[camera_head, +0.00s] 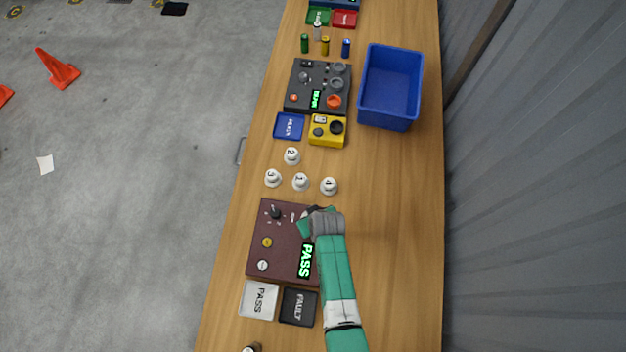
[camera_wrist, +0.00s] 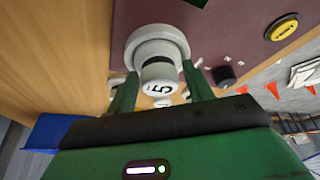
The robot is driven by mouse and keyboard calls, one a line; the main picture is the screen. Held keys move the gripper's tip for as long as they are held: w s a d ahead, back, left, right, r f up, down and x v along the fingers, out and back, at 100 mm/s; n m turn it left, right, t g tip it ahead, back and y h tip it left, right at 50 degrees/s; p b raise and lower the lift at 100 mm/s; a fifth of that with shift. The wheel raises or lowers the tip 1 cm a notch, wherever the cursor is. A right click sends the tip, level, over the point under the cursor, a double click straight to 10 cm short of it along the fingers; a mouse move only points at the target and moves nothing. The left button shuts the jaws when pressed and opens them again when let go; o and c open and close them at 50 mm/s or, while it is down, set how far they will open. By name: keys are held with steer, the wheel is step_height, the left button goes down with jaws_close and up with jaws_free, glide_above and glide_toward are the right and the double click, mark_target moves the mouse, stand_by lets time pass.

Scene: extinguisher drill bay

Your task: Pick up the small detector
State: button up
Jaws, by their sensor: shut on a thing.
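My gripper (camera_head: 312,216) is at the upper right corner of the maroon test panel (camera_head: 285,222). In the wrist view its two green fingers (camera_wrist: 158,92) are closed on a small white detector marked 5 (camera_wrist: 158,72), which has a wide round base. Whether the detector touches the panel is unclear. In the head view my gripper mostly hides it. Several other white detectors stand on the table just above the panel: number 1 (camera_head: 300,181), number 2 (camera_head: 292,155), number 3 (camera_head: 272,178) and number 4 (camera_head: 329,186). The panel display (camera_head: 306,260) reads PASS in green.
A PASS tray (camera_head: 258,299) and a FAULT tray (camera_head: 299,307) lie below the panel. A yellow device (camera_head: 327,130), a blue tray (camera_head: 289,126), a dark panel (camera_head: 302,98) and a blue bin (camera_head: 391,85) are further up. The table's right side is clear.

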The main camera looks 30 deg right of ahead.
steer(key=shift+r, duration=0.1)
steer(key=shift+r, duration=0.3)
steer(key=v, duration=0.2)
steer(key=shift+a+r, duration=0.1)
steer(key=shift+r, duration=0.35)
steer(key=s+a, duration=0.2)
steer(key=s, duration=0.2)
steer(key=s+a+r, duration=0.1)
steer(key=s+a, duration=0.1)
steer(key=s, duration=0.3)
steer(key=s+a, duration=0.2)
steer(key=s, duration=0.3)
steer(key=shift+a+r, duration=0.2)
